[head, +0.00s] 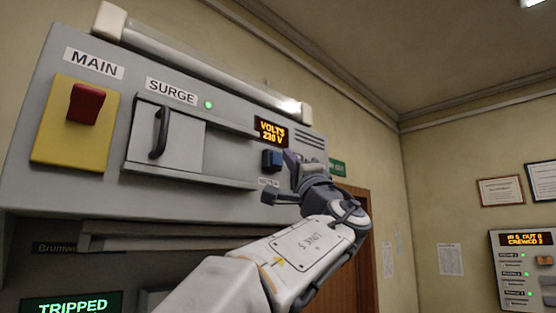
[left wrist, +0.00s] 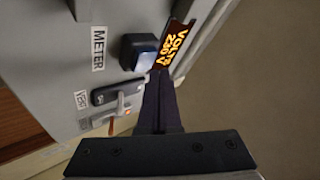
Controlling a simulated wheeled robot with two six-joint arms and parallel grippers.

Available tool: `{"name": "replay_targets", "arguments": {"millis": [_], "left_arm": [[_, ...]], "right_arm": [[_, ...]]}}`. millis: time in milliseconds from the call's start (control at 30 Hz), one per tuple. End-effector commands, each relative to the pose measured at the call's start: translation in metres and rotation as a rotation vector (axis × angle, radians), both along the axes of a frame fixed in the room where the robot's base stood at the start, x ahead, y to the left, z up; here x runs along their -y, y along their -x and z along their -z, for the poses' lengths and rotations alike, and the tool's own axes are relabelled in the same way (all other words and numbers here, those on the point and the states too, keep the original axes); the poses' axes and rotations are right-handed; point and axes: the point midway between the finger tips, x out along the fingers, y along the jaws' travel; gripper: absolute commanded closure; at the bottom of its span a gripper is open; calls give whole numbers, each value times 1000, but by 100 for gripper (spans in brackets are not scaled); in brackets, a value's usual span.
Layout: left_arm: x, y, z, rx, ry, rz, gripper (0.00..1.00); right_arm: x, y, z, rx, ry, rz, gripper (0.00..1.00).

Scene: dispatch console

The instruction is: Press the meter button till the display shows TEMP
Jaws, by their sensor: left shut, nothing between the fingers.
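The meter display (head: 271,131) on the grey console reads VOLTS 230 V in orange; it also shows in the left wrist view (left wrist: 176,46). The dark blue square meter button (head: 272,160) sits just below the display, and it also shows in the left wrist view (left wrist: 138,51) beside the METER label (left wrist: 98,48). My left gripper (head: 288,158) is shut and empty, with its tips close to the right of the button in the head view. In the left wrist view its fingers (left wrist: 160,80) end near the button and display; I cannot tell whether they touch. My right gripper is not in view.
The console also carries a red switch (head: 86,103) on a yellow plate under MAIN, and a SURGE cover (head: 166,146) with a dark handle and green lamp. A key switch (left wrist: 108,93) sits near the button. A TRIPPED sign (head: 72,305) glows below.

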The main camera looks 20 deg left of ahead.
Motion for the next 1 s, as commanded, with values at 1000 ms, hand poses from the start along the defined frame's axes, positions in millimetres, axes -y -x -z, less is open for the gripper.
{"name": "replay_targets", "arguments": {"millis": [1000], "left_arm": [[-8, -3, 0, 0, 0, 0, 100]], "right_arm": [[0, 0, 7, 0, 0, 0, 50]]}}
